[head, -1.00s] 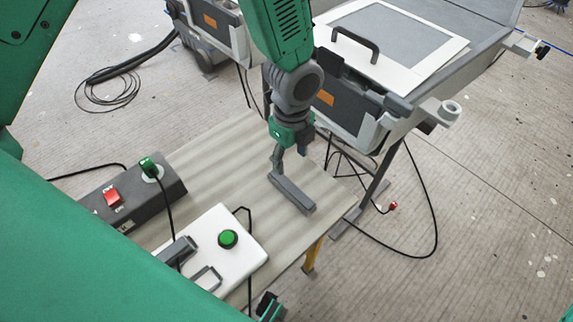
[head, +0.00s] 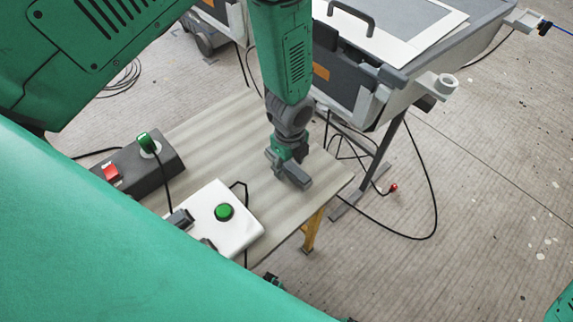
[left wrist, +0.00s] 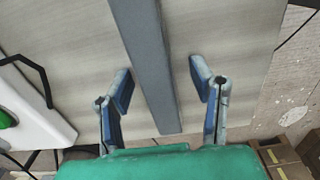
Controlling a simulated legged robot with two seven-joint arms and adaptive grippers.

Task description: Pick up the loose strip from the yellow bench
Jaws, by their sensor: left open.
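The loose strip (head: 299,181) is a dark grey straight bar on the striped top of the yellow bench (head: 222,128), near its right end. My left gripper (head: 284,166) is over it and hides part of it in the head view. In the left wrist view, the strip (left wrist: 150,60) runs between the two open fingers of my left gripper (left wrist: 162,76). There is a gap on both sides, and neither finger appears to touch it. The bench top (left wrist: 225,40) shows around the strip. My right gripper is not in view.
A white box with a green button (head: 224,212) and a dark box with a red switch (head: 112,173) stand left on the bench. A grey mould trolley (head: 350,85) stands close behind. Black cables (head: 435,210) lie on the floor at right.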

